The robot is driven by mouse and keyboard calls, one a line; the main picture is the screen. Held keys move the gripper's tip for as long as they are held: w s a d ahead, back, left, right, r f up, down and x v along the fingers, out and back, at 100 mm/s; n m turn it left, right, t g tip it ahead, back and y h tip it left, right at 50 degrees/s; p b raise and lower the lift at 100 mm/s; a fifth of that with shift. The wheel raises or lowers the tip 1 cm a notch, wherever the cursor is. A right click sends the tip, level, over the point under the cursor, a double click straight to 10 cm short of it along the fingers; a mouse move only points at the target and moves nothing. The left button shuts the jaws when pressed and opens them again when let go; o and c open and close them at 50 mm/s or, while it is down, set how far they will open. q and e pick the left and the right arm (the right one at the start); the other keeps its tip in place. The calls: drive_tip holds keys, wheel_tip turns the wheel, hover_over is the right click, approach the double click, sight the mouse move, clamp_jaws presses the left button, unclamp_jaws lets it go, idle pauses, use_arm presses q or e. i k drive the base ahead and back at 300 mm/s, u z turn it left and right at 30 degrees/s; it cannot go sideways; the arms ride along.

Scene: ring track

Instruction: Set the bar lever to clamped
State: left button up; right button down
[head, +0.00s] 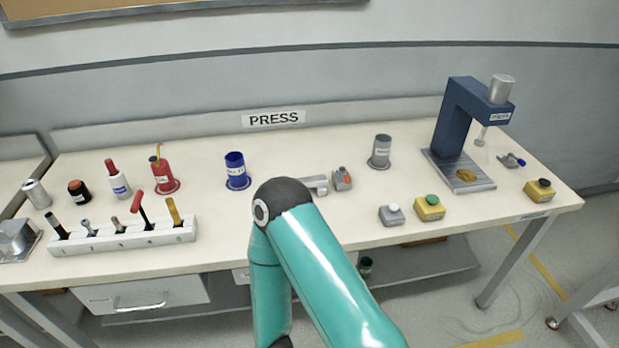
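No part in view is clearly marked as the bar lever. A light grey bar (314,182) lies on the bench just behind my arm's elbow, and my arm hides part of it. A small grey block with an orange part (343,179) stands at its right end. A small grey fixture with a blue-tipped handle (513,160) sits right of the press. Whether either is clamped cannot be told. One teal arm of mine rises from the bottom edge and bends at a dark elbow in front of the bench. Neither gripper shows.
The blue press (461,125) stands at the right. Yellow button boxes (430,208) (540,190) and a grey one (391,215) are near the front edge. A grey cup (380,151), blue cup (237,171) and white tool rack (125,236) stand on the bench (300,150).

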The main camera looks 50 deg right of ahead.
sight(347, 179)
drive_tip(key=u, duration=0.2)
drive_tip(key=k, duration=1.6)
drive_tip(key=z, duration=1.1)
drive_tip(key=i, duration=1.2)
drive_tip(key=z, duration=0.05)
